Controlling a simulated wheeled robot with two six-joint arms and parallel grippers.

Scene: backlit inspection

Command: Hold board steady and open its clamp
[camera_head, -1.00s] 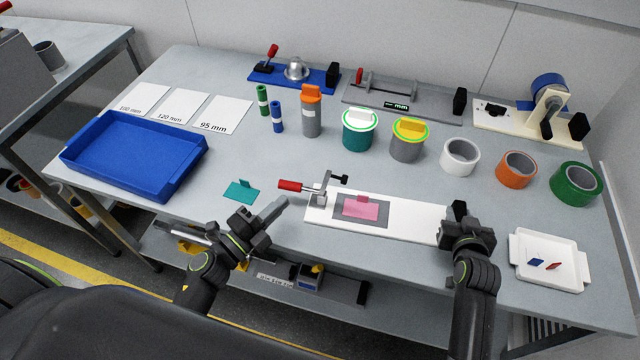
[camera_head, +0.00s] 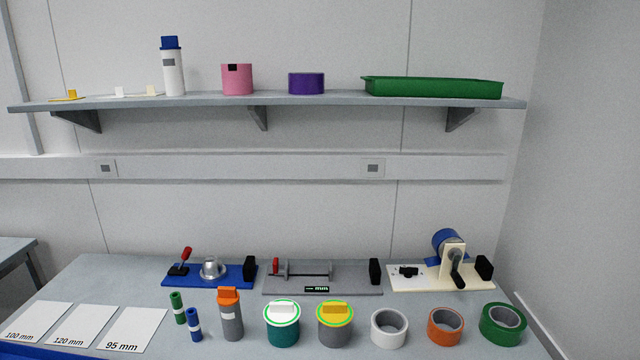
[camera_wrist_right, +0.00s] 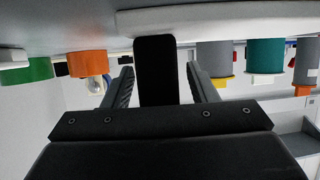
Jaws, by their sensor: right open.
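My right gripper (camera_wrist_right: 158,88) is open in the right wrist view, with one finger on each side of a black block (camera_wrist_right: 154,65). The block stands between the fingers, with a gap visible on both sides. The white board (camera_wrist_right: 215,17) is a pale band along the top of this view, beside the block. The board's red-handled clamp shows in neither current view. The head view looks at the back of the bench and the wall, so my left gripper is out of sight.
On the bench stand a white roll (camera_head: 388,328), an orange roll (camera_head: 445,326), a green roll (camera_head: 503,324), a teal tub (camera_head: 282,327) and a grey tub (camera_head: 335,328). Behind them are a blue fixture (camera_head: 233,279) and a grey fixture (camera_head: 345,284). A wall shelf (camera_head: 330,99) hangs above.

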